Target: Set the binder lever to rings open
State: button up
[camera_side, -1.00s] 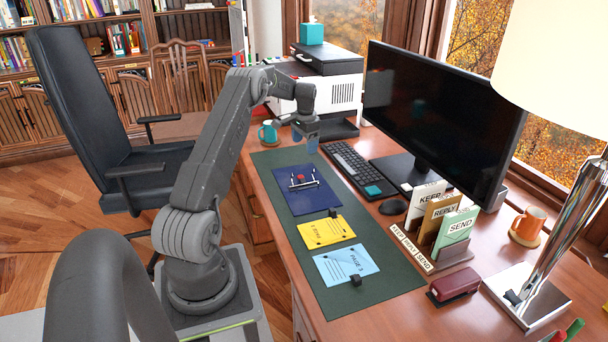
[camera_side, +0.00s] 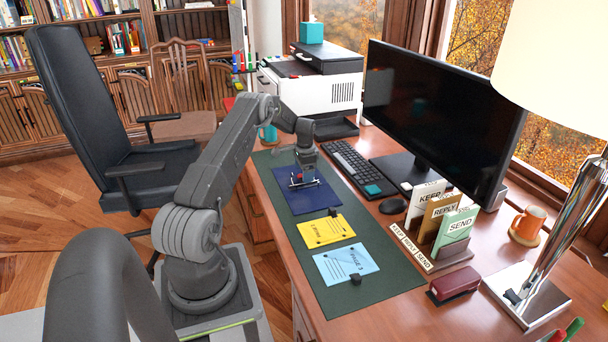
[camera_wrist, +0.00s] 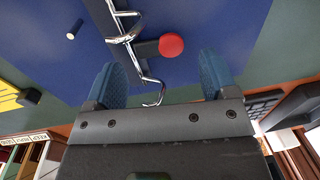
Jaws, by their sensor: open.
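The navy blue binder (camera_side: 313,198) lies open on the green desk mat, with a metal ring mechanism (camera_side: 303,184) on it. In the wrist view, chrome rings (camera_wrist: 126,38) rise from a dark bar and look parted, though they are partly cut off by the top edge. A red round lever knob (camera_wrist: 171,45) stands at the end of a short dark arm beside the bar. My gripper (camera_side: 306,168) is just above the ring mechanism. In the wrist view my gripper (camera_wrist: 162,80) is open and empty, its blue fingers either side of the knob's line and short of it.
A yellow page (camera_side: 326,231) and a light blue page (camera_side: 346,262) with dark clips lie on the mat (camera_side: 385,292) in front. The keyboard (camera_side: 350,168) and monitor (camera_side: 440,115) stand to the right. A teal mug (camera_side: 267,133) is behind the arm.

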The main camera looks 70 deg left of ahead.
jog(key=shift+a+f, duration=0.1)
jog(key=shift+f, duration=0.7)
jog(key=shift+c, duration=0.2)
